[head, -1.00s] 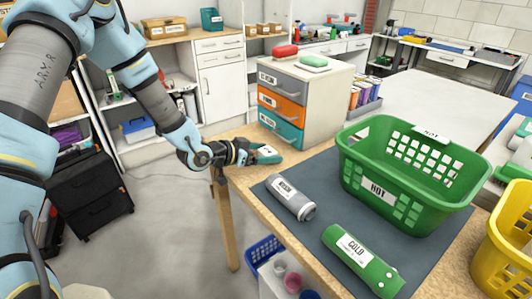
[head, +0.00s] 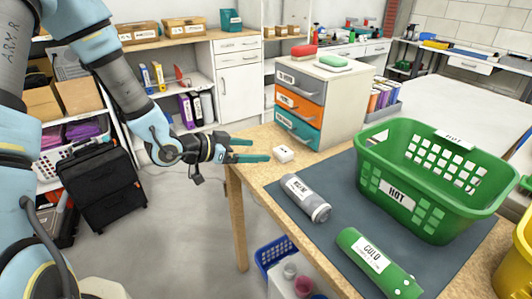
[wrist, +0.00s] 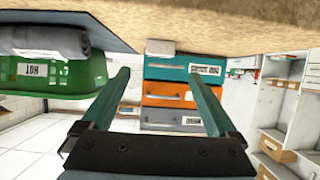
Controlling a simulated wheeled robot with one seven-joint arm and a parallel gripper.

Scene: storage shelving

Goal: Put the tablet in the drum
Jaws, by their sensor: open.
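A small white block (head: 284,155), the likely tablet, lies on the bare wooden strip of the table in front of the drawers. It also shows in the upside-down wrist view (wrist: 160,47), ahead of and between my fingertips. My gripper (head: 260,149) is open and empty at the table's left edge. Its teal fingers point at the block, with a short gap between. In the wrist view, my gripper (wrist: 157,75) shows two spread fingers with nothing between them. I cannot make out a drum in these frames.
A drawer unit (head: 338,92) with grey, orange and teal fronts stands behind the block. Right of it are a green basket (head: 395,192) labelled HOT, a grey cylinder (head: 303,196) and a green cylinder (head: 375,262). Open floor (head: 185,235) lies left of the table.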

